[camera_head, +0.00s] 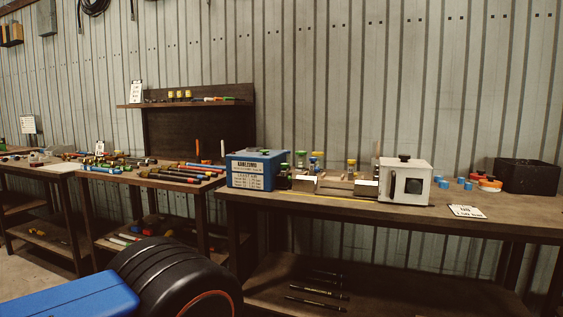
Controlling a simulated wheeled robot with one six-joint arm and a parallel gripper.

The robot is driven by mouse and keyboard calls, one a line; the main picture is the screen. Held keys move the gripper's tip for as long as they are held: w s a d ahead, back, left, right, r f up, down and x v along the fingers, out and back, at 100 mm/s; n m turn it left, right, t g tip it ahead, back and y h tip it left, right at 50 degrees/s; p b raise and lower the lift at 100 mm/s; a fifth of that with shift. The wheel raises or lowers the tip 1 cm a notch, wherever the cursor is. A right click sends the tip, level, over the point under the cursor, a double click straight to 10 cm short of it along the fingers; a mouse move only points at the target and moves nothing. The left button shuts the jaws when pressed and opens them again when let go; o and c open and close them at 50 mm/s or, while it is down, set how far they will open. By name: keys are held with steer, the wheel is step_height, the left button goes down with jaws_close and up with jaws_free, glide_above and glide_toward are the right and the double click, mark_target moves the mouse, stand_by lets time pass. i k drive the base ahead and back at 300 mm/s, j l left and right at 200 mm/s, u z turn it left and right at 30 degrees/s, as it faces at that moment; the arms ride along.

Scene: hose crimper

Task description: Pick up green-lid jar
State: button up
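My gripper is not in view.
The blue box (252,185) and the white box (417,168) flank the jars, with low wooden blocks (336,186) in front. Blue and orange pieces (487,182) and a dark bin (528,176) are further right. A side bench (150,180) holds coloured cylinders.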

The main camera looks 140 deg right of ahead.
mark_target(301, 156)
steer(key=k+j+z, duration=0.1)
steer(key=z, duration=0.35)
steer(key=k+z, duration=0.15)
steer(key=z, duration=0.25)
steer(key=k+z, duration=0.15)
steer(key=z, duration=3.9)
steer(key=i+j, duration=0.1)
steer(key=j, duration=0.1)
